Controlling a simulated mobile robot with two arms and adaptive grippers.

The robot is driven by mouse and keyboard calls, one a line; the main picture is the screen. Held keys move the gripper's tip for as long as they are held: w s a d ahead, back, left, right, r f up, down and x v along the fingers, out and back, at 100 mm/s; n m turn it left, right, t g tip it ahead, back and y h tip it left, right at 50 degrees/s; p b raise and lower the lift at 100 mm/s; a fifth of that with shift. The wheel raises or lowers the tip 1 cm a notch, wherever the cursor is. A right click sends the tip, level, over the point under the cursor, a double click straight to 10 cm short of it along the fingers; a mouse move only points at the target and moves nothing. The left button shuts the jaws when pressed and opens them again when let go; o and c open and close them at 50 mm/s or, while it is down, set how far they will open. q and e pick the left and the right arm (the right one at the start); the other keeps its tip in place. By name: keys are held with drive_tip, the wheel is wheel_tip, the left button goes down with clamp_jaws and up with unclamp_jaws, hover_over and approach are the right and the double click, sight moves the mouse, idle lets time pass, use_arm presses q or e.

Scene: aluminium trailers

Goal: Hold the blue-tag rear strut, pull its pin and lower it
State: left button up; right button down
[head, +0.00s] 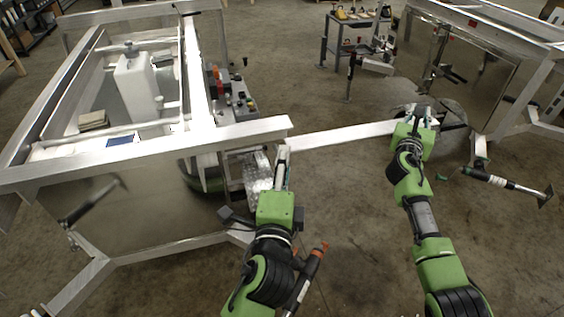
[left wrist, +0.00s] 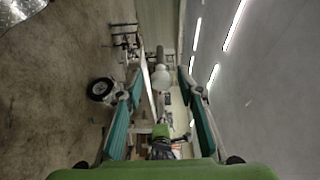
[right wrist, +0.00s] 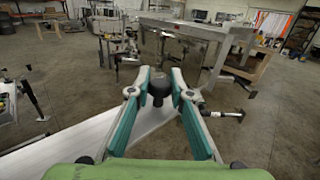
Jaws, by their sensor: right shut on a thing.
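No blue tag can be made out on any strut. My right gripper (head: 424,112) is at the right end of the pale metal beam (head: 345,134). In the right wrist view its fingers (right wrist: 160,82) are closed around a dark cylindrical piece (right wrist: 158,90); whether this belongs to the strut or its pin I cannot tell. My left gripper (head: 284,158) points forward at the beam's left end, by the left trailer's corner. In the left wrist view its fingers (left wrist: 160,90) stand wide apart with nothing clearly held between them.
An orange-ended strut (head: 312,262) is beside my left forearm. A strut with a green band (head: 505,183) lies out to the right of my right gripper. The left trailer (head: 140,180) and right trailer (head: 490,90) flank me. A tool cart (head: 352,45) stands behind.

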idle(0.3)
use_arm(q)
drive_tip(key=s, duration=1.2)
drive_tip(key=shift+a, duration=0.25)
